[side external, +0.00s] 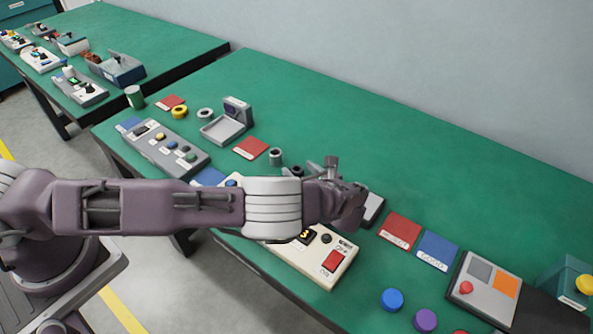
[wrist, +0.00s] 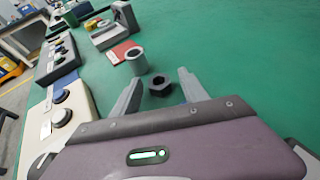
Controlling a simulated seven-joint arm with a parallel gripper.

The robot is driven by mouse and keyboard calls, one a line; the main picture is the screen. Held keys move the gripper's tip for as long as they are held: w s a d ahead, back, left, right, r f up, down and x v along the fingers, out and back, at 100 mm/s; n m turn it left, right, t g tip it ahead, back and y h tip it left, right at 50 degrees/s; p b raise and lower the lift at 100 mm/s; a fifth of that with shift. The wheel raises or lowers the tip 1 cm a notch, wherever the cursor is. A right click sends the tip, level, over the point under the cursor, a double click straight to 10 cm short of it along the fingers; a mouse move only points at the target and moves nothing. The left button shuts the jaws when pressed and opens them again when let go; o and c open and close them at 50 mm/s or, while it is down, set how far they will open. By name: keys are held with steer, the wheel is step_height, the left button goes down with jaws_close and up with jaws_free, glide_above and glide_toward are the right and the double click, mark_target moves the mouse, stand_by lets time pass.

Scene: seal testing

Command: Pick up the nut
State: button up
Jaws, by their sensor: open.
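The nut (wrist: 160,85) is dark, hexagonal and has a round hole; it lies flat on the green table in the wrist view. My gripper (wrist: 162,76) is open, with one grey finger to the left of the nut and the other to its right. A gap shows between the nut and each finger, and nothing is held. In the side external view my gripper (side external: 345,185) is low over the table, partly hidden by its own wrist, and I cannot make out the nut clearly there.
A grey cylinder (wrist: 136,60) stands just beyond the left finger, near a red card (wrist: 125,51) and a grey tray-like device (wrist: 108,36). A cream control box (side external: 325,262) lies close under my arm. Table to the right is clear in the wrist view.

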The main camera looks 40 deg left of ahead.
steer(key=shift+w+a+f, duration=0.2)
steer(key=shift+a, duration=0.15)
jaws_close()
steer(key=shift+r, duration=0.15)
